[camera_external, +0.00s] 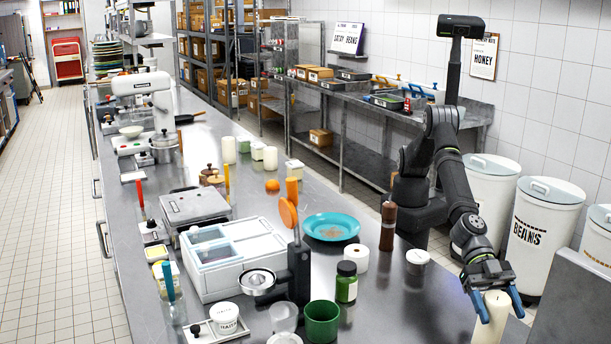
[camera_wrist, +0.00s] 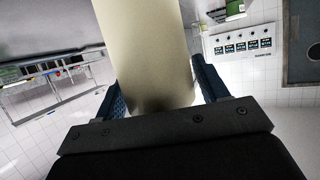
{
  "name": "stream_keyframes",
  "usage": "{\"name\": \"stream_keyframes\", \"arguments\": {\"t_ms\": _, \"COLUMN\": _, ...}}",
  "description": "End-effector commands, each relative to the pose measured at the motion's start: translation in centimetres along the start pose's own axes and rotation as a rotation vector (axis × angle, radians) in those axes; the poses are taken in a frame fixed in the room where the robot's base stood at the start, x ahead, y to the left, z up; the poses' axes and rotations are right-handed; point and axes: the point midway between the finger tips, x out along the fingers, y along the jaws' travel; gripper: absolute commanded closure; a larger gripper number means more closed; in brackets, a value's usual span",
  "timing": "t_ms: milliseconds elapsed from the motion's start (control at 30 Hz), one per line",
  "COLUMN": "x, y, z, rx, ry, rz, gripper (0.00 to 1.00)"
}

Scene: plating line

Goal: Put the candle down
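A thick cream candle (camera_external: 491,318) is upright at the lower right of the external view, near the counter's right edge. My gripper (camera_external: 497,303) has its blue fingers on both sides of the candle's upper part and is shut on it. In the wrist view the candle (camera_wrist: 151,50) fills the middle, between the two blue fingers of my gripper (camera_wrist: 160,95). The candle's lower end is cut off by the picture's edge, so I cannot tell whether it touches the steel counter (camera_external: 410,315).
Left of the candle stand a white lidded cup (camera_external: 417,262), a brown pepper mill (camera_external: 388,226), a white roll (camera_external: 356,257), a green jar (camera_external: 346,282) and a green cup (camera_external: 321,321). A turquoise plate (camera_external: 331,227) lies farther back. Bare counter lies between the green cup and the candle.

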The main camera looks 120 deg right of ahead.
Motion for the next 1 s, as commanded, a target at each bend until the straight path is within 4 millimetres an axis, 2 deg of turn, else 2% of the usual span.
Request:
{"name": "stream_keyframes", "arguments": {"t_ms": 467, "x": -0.1, "y": 0.0, "z": -0.4, "rx": -0.001, "ry": 0.001, "rz": 0.000, "gripper": 0.23}}
{"name": "stream_keyframes", "arguments": {"t_ms": 767, "x": -2.7, "y": 0.0, "z": -0.4, "rx": 0.002, "ry": 0.001, "rz": 0.000, "gripper": 0.23}}
{"name": "stream_keyframes", "arguments": {"t_ms": 1000, "x": -5.6, "y": 0.0, "z": -0.4, "rx": 0.001, "ry": 0.001, "rz": 0.001, "gripper": 0.23}}
